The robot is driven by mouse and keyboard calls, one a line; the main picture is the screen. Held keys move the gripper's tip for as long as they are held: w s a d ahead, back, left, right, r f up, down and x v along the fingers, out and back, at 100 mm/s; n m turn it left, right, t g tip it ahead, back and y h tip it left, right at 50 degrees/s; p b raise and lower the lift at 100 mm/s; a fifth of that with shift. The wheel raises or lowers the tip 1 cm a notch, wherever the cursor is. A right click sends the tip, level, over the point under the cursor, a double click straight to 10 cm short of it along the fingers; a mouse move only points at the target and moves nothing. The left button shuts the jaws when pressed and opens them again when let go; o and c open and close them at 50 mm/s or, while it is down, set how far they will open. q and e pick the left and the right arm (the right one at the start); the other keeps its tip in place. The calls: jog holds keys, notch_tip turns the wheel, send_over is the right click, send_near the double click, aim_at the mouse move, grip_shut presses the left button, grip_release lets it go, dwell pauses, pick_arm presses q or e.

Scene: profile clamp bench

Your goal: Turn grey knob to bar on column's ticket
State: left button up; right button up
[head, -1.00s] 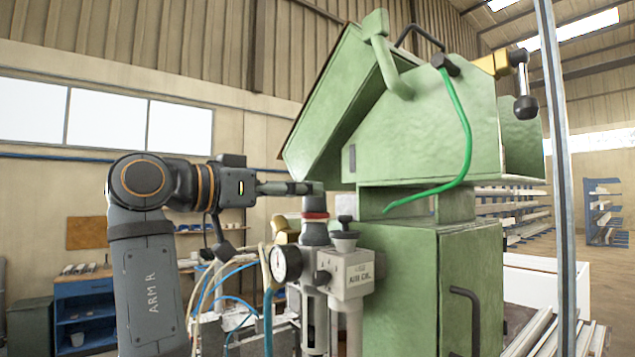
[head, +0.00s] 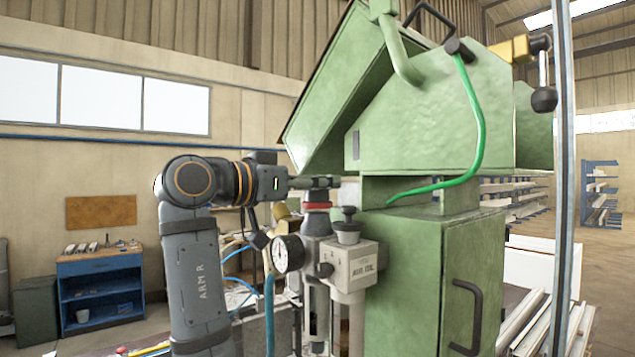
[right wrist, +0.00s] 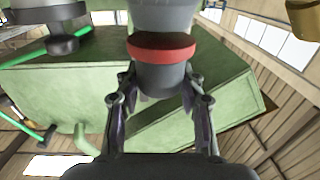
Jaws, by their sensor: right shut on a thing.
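The grey knob (head: 316,196), with a red ring below it, tops the air unit beside the green machine. My right gripper (head: 322,183) is at the knob's height, its fingers across its top. In the right wrist view the knob (right wrist: 160,80) sits between the two fingers (right wrist: 155,100), which are shut on it from both sides. The red ring (right wrist: 161,47) lies beyond the fingertips. No ticket on a column can be made out, and neither can a bar mark on it. My left gripper is not in view.
A round gauge (head: 288,253) and a grey "AIR OIL" block (head: 352,265) with a dark cap (head: 348,230) sit close below the knob. The green machine (head: 420,260) stands right beside them. A steel post (head: 564,180) rises at right. A blue bench (head: 100,290) is far left.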

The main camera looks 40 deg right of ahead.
jog(key=shift+c, duration=0.6)
jog(key=shift+f+b, duration=0.15)
jog(key=shift+b, duration=0.2)
jog(key=t+b, duration=0.1)
jog(key=n+t+b, duration=0.2)
jog(key=shift+s+f+t, duration=0.1)
jog(key=shift+f+t, duration=0.15)
jog(key=shift+t, duration=0.15)
jog(key=n+t, duration=0.1)
jog(key=n+t+y+b, duration=0.1)
jog(key=t, duration=0.1)
jog(key=shift+r+n, duration=0.3)
jog(key=shift+r, duration=0.05)
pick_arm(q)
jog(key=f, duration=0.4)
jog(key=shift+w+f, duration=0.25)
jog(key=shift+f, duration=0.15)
pick_arm(e)
jog(key=shift+r+t, duration=0.1)
jog(key=shift+t, duration=0.2)
jog(key=o, duration=1.2)
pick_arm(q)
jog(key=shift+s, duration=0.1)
